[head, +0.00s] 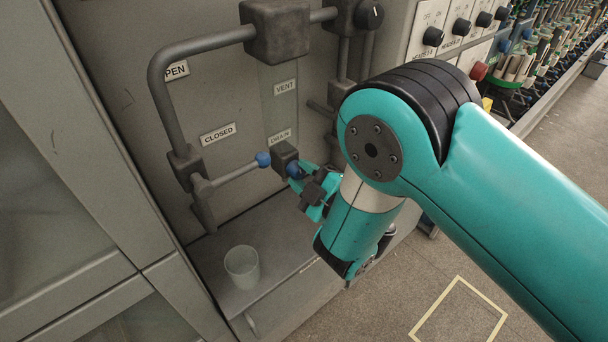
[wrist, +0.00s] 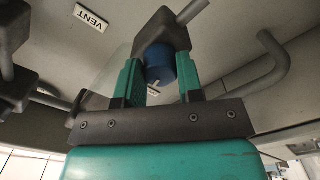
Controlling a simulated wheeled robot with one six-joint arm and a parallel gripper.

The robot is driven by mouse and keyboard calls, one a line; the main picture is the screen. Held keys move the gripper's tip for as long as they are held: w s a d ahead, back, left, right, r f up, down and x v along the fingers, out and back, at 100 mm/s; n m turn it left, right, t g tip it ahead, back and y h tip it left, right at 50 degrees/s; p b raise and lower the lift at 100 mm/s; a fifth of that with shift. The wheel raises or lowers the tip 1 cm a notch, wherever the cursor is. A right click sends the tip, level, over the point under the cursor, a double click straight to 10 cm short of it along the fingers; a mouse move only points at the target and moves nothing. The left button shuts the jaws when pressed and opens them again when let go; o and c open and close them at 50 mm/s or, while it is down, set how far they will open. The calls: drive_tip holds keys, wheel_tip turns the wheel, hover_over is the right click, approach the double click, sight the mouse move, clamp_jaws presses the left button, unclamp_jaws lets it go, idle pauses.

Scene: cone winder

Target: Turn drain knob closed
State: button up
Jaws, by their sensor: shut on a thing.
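The blue drain knob (head: 293,170) sits on the front of a dark valve block (head: 284,154), just below the DRAIN label (head: 280,137). My gripper (head: 302,176) reaches it from the right and front. In the wrist view the knob (wrist: 159,68) lies between the two green fingers of my gripper (wrist: 160,70), which are shut on it. The knob's far side is hidden by the block. I cannot tell its turned angle. A CLOSED label (head: 218,133) is on the panel to the left.
Grey pipes (head: 200,45) frame the panel. A pale cup (head: 242,266) stands on the shelf below. Black knobs (head: 433,37) and a red button (head: 478,71) are at the upper right.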

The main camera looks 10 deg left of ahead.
drive_tip(key=n, duration=0.6)
drive_tip(key=shift+s+b, duration=0.1)
drive_tip(key=shift+b, duration=0.3)
drive_tip(key=shift+n, duration=0.3)
drive_tip(key=o, duration=0.9)
drive_tip(key=shift+o, duration=0.2)
